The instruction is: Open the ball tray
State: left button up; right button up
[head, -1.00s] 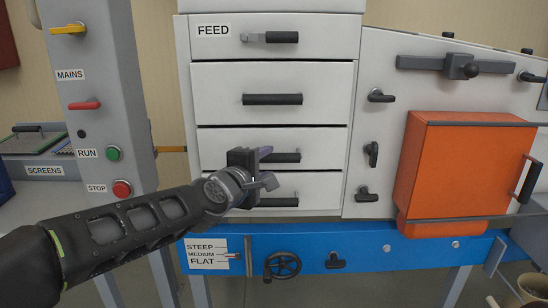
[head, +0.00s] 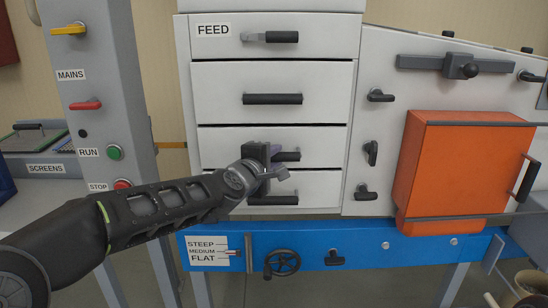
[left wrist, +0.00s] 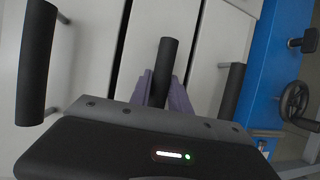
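A grey cabinet front holds stacked trays, and none in view carries a ball label. My left gripper (head: 272,165) is at the third tray (head: 220,150) from the top, on its black bar handle (head: 288,156). In the left wrist view its purple fingers (left wrist: 165,92) lie on both sides of this handle (left wrist: 168,55), close against it. The tray's front looks flush with the cabinet. The gripper and forearm hide part of this tray and of the bottom tray (head: 315,187). My right gripper is not in view.
Above are the FEED tray (head: 225,45) and a second tray (head: 220,90). The bottom tray's handle (head: 275,200) is just below my gripper. An orange box (head: 465,165) juts out at right. A control post (head: 95,50) with buttons stands at left.

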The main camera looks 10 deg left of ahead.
pick_arm(q)
grip_shut()
dwell(0.9)
